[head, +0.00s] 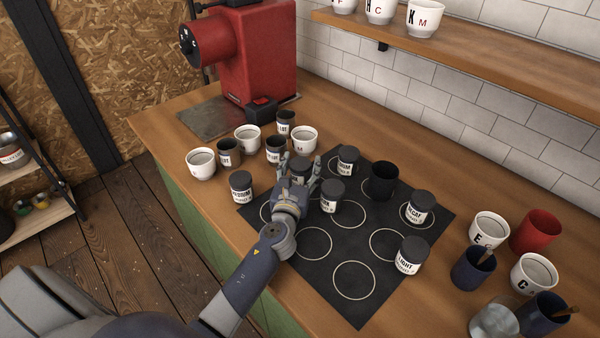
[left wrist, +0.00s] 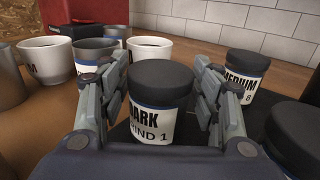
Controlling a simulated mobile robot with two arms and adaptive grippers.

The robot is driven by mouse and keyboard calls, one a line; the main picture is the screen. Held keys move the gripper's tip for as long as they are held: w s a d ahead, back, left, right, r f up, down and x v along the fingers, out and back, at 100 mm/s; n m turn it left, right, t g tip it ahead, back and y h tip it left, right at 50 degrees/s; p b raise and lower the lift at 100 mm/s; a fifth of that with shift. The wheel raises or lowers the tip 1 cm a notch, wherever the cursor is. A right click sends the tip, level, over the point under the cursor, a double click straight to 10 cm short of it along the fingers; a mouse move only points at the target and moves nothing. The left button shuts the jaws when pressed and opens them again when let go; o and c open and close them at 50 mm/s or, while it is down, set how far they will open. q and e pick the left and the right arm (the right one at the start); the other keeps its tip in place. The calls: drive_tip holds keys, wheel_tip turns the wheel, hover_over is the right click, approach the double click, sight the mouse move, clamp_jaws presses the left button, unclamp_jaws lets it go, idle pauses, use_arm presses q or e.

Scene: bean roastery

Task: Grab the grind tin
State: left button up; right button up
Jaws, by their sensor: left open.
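A grind tin (left wrist: 160,118) with a black lid and a white label reading "DARK" stands upright between the fingers of my left gripper in the left wrist view. In the head view this tin (head: 300,164) is partly hidden by the gripper. My left gripper (head: 300,161) is open, with one finger on each side of the tin. A gap shows on the right; contact on the left I cannot tell. Similar tins stand around it: a medium one (head: 347,160) behind, one (head: 332,195) to the right, one (head: 241,186) to the left. My right gripper is not in view.
A black mat (head: 318,275) with white rings lies on the wooden counter, its front rings empty. A black cup (head: 384,181), a decaf tin (head: 419,208) and a light tin (head: 411,255) stand rightward. Several cups and a red machine (head: 255,55) are at the back left.

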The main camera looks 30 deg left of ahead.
use_arm(q)
drive_tip(key=x, duration=0.3)
drive_tip(key=shift+w+a+f, duration=0.1)
drive_tip(key=shift+w+f, duration=0.05)
drive_tip(key=shift+w, duration=0.1)
drive_tip(key=c, duration=1.1)
drive_tip(key=shift+c, duration=0.4)
